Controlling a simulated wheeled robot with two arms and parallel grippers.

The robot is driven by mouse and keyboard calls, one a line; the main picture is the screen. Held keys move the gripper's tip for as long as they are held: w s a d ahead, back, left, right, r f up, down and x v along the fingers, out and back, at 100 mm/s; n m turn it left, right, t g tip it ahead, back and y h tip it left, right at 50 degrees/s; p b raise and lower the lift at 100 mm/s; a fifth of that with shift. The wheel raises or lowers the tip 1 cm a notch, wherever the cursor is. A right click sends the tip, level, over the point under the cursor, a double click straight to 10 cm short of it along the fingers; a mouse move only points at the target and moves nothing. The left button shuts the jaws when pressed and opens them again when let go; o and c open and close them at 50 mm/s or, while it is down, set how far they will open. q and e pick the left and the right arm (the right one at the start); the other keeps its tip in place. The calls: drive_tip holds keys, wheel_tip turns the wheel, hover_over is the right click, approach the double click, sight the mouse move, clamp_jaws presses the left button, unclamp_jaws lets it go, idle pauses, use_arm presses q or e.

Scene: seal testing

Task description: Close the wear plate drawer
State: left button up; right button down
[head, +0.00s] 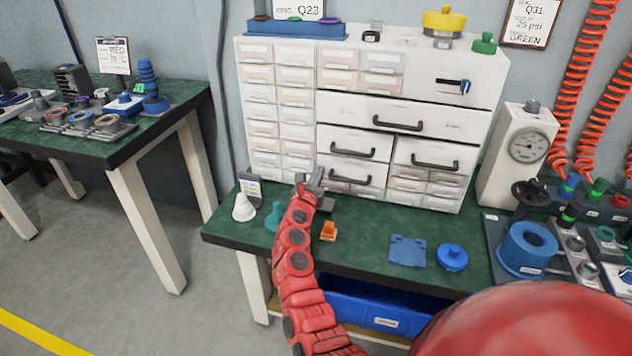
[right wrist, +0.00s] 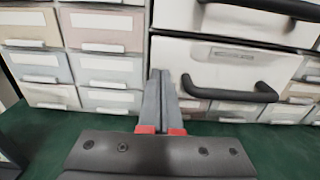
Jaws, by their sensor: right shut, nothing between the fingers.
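A white cabinet (head: 415,77) with several drawers stands at the back of the green-topped bench. Its larger drawers have dark bar handles. I cannot read the labels, so I cannot tell which is the wear plate drawer. In the right wrist view a white drawer front (right wrist: 230,65) with a black handle (right wrist: 228,88) is just right of my fingers. How far it stands out is unclear. My right gripper (head: 317,181) is shut and empty, low before the cabinet's left half. Its fingertips (right wrist: 161,76) point at the cabinet beside that drawer. My left gripper is not in view.
Small drawers (right wrist: 105,68) fill the cabinet's left. A gauge unit (head: 518,150) stands right of the cabinet. A blue bin (head: 375,308) is below.

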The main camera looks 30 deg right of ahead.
drive_tip(key=shift+d+r, duration=0.1)
drive_tip(key=shift+r, duration=0.4)
drive_tip(key=shift+f, duration=0.1)
drive_tip(key=v, duration=0.4)
drive_tip(key=p+v, duration=0.1)
drive_tip(key=v, duration=0.9)
drive_tip(key=shift+f, duration=0.4)
